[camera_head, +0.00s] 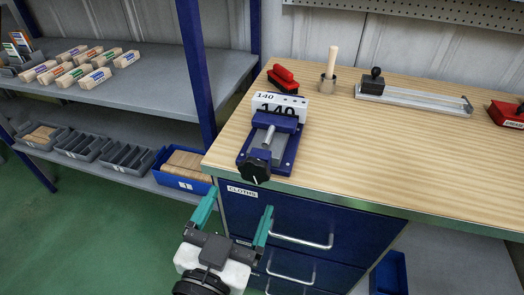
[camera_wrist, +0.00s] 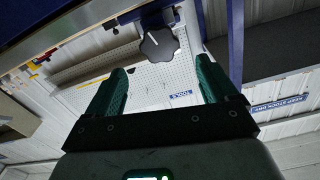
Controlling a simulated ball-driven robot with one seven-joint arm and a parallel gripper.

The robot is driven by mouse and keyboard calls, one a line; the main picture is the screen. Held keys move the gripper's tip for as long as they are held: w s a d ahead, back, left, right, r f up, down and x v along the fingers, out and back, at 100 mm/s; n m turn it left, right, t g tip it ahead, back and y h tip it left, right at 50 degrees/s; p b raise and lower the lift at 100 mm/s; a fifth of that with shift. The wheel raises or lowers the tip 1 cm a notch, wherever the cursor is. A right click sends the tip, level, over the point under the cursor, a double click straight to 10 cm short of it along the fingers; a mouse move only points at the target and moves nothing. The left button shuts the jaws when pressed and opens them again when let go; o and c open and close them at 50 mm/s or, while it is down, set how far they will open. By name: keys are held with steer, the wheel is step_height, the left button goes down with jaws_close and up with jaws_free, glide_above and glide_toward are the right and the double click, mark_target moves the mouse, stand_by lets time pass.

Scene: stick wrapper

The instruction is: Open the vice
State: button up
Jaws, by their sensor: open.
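The blue vice (camera_head: 291,157) is fixed near the left front corner of the wooden workbench (camera_head: 400,150). Its black knob (camera_head: 255,171) points over the bench's front edge. In the wrist view the knob (camera_wrist: 159,43) shows above and between my fingertips, with a white mark on it. A white block labelled 140 (camera_head: 281,101) is at the rear end of the vice; whether the jaws touch it is unclear. My gripper (camera_head: 239,208) has teal fingers, is open and empty, and is in front of the bench, below the knob and apart from it. It also shows in the wrist view (camera_wrist: 160,80).
Drawers with metal handles (camera_head: 302,241) are below.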

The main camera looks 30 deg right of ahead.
mark_target(252, 172)
steer(key=p+x, duration=0.1)
steer(key=x, duration=0.9)
steer(key=shift+w+d, duration=0.25)
steer(key=c, duration=1)
steer(key=n+p, duration=0.1)
steer(key=n, duration=0.3)
steer(key=shift+n, duration=0.3)
steer(key=shift+a, duration=0.1)
steer(key=o, duration=1)
